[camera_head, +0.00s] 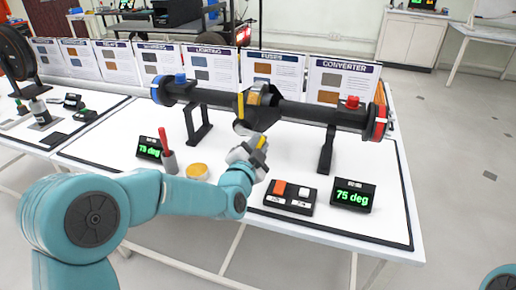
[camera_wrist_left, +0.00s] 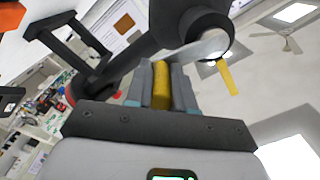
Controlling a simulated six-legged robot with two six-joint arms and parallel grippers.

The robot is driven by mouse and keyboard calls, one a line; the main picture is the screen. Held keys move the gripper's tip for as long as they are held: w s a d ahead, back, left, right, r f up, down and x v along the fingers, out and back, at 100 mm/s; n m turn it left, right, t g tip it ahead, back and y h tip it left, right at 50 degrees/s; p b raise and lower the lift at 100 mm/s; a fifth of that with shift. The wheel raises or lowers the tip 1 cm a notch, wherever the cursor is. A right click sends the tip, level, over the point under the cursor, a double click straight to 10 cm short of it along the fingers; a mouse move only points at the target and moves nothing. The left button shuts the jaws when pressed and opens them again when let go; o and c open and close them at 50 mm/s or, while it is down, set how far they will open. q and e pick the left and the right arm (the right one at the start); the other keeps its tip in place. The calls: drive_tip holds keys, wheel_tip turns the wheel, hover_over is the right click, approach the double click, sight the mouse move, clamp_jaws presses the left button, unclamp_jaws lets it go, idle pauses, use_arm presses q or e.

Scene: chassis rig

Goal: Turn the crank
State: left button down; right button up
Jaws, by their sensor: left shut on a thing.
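The crank is on a long black horizontal shaft (camera_head: 310,112) held on black stands above the white table. A metal hub (camera_head: 262,95) sits mid-shaft, with a yellow pointer (camera_head: 240,105) standing upright beside it. My left gripper (camera_head: 256,149) is below and in front of the hub, shut on the yellow crank handle (camera_head: 263,142). In the left wrist view the handle (camera_wrist_left: 161,86) lies between the grey fingers, and the yellow pointer (camera_wrist_left: 227,77) hangs off a pale arm at the shaft. My right gripper is out of view.
Two displays read 75 deg: one at left (camera_head: 149,148), one at right (camera_head: 352,195). A switch box (camera_head: 290,197), a yellow disc (camera_head: 197,172) and a cup with a red-handled tool (camera_head: 168,160) stand on the table. Upright information cards (camera_head: 275,75) line the back.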

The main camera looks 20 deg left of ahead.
use_arm(q)
drive_tip(key=shift+a+f+m+b, duration=0.1)
drive_tip(key=shift+f+m+b, duration=0.35)
drive_tip(key=shift+m, duration=0.25)
drive_tip(key=c, duration=1)
unclamp_jaws()
drive_tip(key=s, duration=1.6)
drive_tip(key=shift+s+a+b, duration=0.2)
drive_tip(key=shift+a+b, duration=0.1)
drive_tip(key=shift+b, duration=0.05)
